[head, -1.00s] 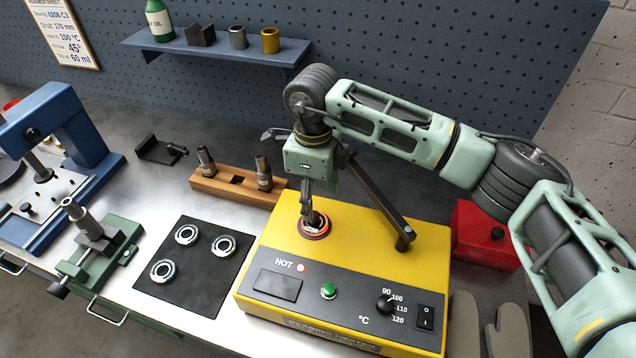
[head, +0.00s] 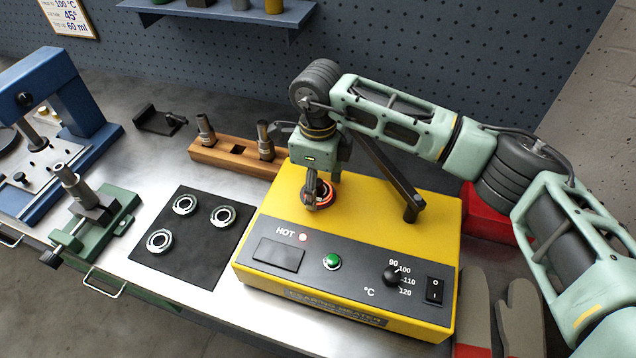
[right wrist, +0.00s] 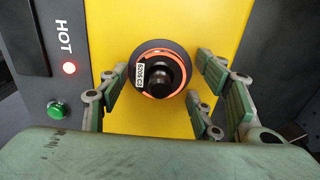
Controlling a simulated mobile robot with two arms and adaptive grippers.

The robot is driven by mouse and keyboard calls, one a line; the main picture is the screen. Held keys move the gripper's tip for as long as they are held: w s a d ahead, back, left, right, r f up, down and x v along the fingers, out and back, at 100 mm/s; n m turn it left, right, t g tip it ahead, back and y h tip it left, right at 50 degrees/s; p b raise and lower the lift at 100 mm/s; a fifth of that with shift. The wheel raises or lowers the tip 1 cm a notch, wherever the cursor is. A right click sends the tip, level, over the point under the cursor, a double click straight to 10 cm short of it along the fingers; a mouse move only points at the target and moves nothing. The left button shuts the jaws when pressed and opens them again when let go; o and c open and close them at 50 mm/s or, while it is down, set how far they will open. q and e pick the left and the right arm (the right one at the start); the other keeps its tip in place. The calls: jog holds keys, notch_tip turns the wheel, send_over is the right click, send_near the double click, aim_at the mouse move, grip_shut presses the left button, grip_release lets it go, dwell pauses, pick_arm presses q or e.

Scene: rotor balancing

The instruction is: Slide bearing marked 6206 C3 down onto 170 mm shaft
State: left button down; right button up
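A bearing with a glowing orange ring (head: 327,199) sits on the yellow bearing heater (head: 430,232). In the right wrist view the bearing (right wrist: 144,56) surrounds a dark post; its small rotated label is hard to read. My right gripper (head: 317,190) is open over the heater. In the wrist view its fingers (right wrist: 162,90) stand on both sides of the bearing, with gaps. A shaft (head: 68,178) stands upright in the green vise (head: 118,212). Two more shafts (head: 205,128) (head: 264,138) stand in a wooden rack (head: 225,155). No shaft length is readable. My left gripper is not in view.
Several other bearings (head: 184,204) lie on a black mat (head: 190,265) left of the heater. A blue press (head: 75,95) stands at the far left. The heater's red lamp (head: 304,238) beside HOT is lit. Gloves (head: 475,300) lie at the front right. A shelf (head: 220,12) is behind.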

jog(key=c, duration=0.9)
jog(key=shift+r+p, duration=1.3)
jog(key=shift+r, duration=1.75)
